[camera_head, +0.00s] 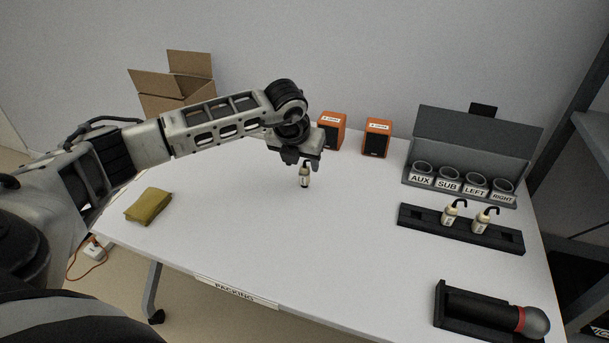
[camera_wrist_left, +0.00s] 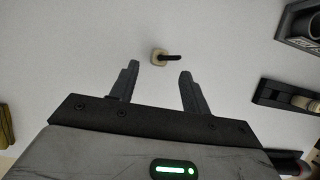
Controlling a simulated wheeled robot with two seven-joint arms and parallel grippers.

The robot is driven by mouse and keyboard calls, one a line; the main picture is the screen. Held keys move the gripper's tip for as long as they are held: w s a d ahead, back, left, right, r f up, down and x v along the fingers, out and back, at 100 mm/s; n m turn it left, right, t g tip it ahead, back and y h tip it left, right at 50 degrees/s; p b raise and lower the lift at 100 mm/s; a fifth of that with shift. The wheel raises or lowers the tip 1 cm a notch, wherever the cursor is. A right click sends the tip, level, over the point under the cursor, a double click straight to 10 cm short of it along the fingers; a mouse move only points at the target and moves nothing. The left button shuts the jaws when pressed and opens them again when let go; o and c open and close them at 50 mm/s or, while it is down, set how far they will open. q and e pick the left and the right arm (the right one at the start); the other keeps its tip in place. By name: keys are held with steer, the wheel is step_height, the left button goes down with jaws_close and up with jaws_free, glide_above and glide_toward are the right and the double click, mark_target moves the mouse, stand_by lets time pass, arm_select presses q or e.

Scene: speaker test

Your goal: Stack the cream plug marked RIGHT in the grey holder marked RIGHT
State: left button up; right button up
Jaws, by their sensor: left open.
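A cream plug (camera_head: 304,180) with a black hooked top stands alone on the white table; its label is too small to read. My left gripper (camera_head: 302,163) is open just above it. In the left wrist view the plug (camera_wrist_left: 158,57) lies just beyond the open fingertips (camera_wrist_left: 158,78), roughly in line with the gap and apart from both fingers. The grey holder marked RIGHT (camera_head: 502,189) is the rightmost of several round holders in the dark grey box at the back right; it looks empty. My right gripper is out of view.
A black rack (camera_head: 417,217) before the holders carries two more cream plugs (camera_head: 451,213). Two orange speakers (camera_head: 377,139) stand at the back. A folded olive cloth (camera_head: 148,206) lies left. A black tray (camera_head: 470,307) with a round-ended tool is front right. Mid-table is clear.

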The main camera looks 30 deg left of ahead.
mark_target(303, 168)
arm_select(q)
steer(key=shift+x, duration=2.4)
steer(key=shift+w+a+r, duration=0.1)
steer(key=shift+w+a, duration=0.05)
jaws_close()
